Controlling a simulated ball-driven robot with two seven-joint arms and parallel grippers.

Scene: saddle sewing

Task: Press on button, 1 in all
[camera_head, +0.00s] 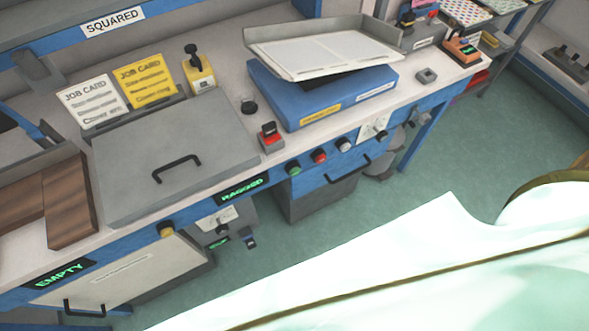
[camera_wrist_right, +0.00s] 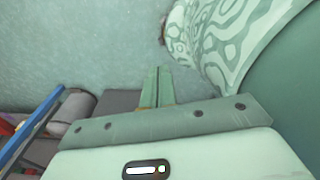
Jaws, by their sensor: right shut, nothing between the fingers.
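A row of round buttons sits on the blue front edge of the workbench: a green button (camera_head: 294,168), a red button (camera_head: 319,157) and a pale button (camera_head: 343,144). A dark knob (camera_head: 384,135) is further right, and a yellow button (camera_head: 167,229) is at the lower left. Which one the task means cannot be told. My right gripper (camera_wrist_right: 157,88) shows in the right wrist view, its fingers together and empty above the floor, apart from the bench. My left gripper is not in view, and neither gripper shows in the head view.
Drawer handles (camera_head: 347,168) stick out at the front.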

